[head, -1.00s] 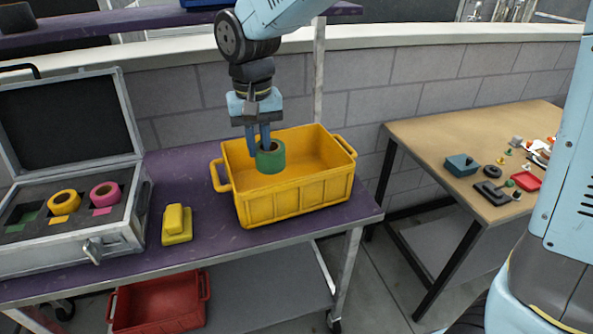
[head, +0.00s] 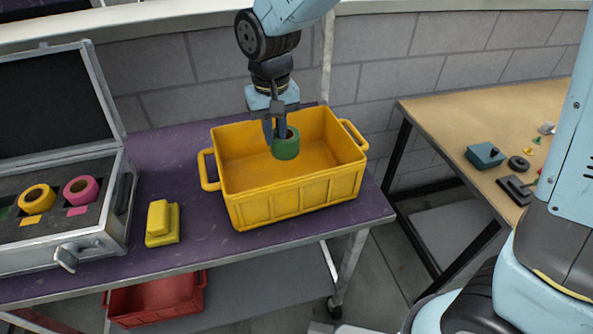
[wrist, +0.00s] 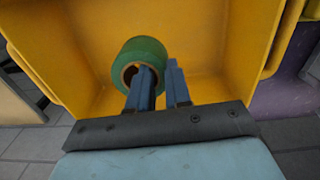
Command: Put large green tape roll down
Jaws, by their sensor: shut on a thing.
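The large green tape roll (head: 286,148) is in my gripper (head: 278,138), over the inside of the yellow crate (head: 296,205). My gripper points down, shut on the roll's wall, with one finger in the hole and one outside. In the wrist view the green tape roll (wrist: 140,54) shows at the left finger, with the yellow crate (wrist: 205,30) around it. I cannot tell whether the roll touches the crate floor.
An open grey case (head: 62,240) with a yellow roll (head: 37,198) and a pink roll (head: 81,190) stands left. A yellow block (head: 161,222) sits between case and crate on the purple table (head: 205,245). A wooden table (head: 440,110) is right.

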